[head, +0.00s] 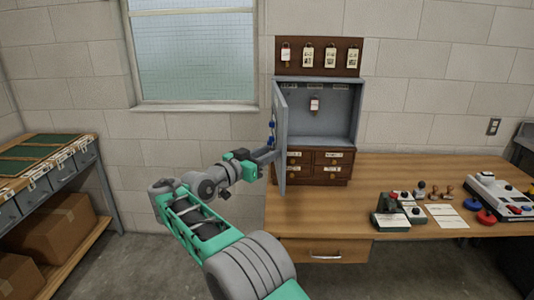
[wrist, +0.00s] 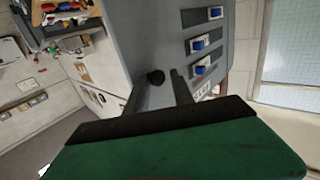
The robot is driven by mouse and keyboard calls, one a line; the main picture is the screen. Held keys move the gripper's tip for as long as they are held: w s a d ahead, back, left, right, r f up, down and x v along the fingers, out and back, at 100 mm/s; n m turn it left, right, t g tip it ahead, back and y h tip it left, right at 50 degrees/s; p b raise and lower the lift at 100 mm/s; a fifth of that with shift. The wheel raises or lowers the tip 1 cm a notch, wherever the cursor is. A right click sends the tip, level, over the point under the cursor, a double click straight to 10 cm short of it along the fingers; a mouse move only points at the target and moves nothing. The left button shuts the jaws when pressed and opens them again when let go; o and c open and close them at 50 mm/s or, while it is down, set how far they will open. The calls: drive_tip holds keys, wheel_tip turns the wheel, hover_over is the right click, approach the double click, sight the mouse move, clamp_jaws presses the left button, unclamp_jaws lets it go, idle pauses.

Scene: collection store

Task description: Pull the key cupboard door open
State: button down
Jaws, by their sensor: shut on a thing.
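The grey key cupboard (head: 340,125) stands on small wooden drawers against the wall. Its door (head: 281,125), hinged at the left, stands wide open, nearly edge-on to the head view. Inside, a tagged key (head: 314,104) hangs below a row of labels. My gripper (head: 272,154) is at the door's left face. In the wrist view, the fingers (wrist: 165,82) reach the grey door panel (wrist: 150,35) around a dark round knob (wrist: 156,77). The gripper is shut on the knob; the exact contact is partly hidden. Blue-and-white fittings (wrist: 203,43) sit on the panel beside it.
The wooden desk (head: 400,170) holds stamps (head: 443,192), cards (head: 446,215) and a white device with coloured buttons (head: 497,194) at right. A shelf with boxes (head: 50,225) stands at left. A key board (head: 319,57) hangs above the cupboard. Floor between shelf and desk is partly clear.

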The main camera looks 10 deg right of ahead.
drive_tip(key=shift+w+d+r, duration=0.1)
drive_tip(key=shift+w+r, duration=0.3)
drive_tip(key=shift+r, duration=0.3)
drive_tip(key=c, duration=1.5)
unclamp_jaws()
drive_tip(key=shift+c, duration=0.2)
drive_tip(key=shift+o, duration=1.4)
drive_tip(key=shift+w+f, duration=0.3)
drive_tip(key=shift+w, duration=0.1)
drive_tip(key=shift+s+a+f+t, duration=0.15)
drive_tip(key=shift+a+f+t, duration=0.05)
drive_tip(key=shift+t, duration=0.1)
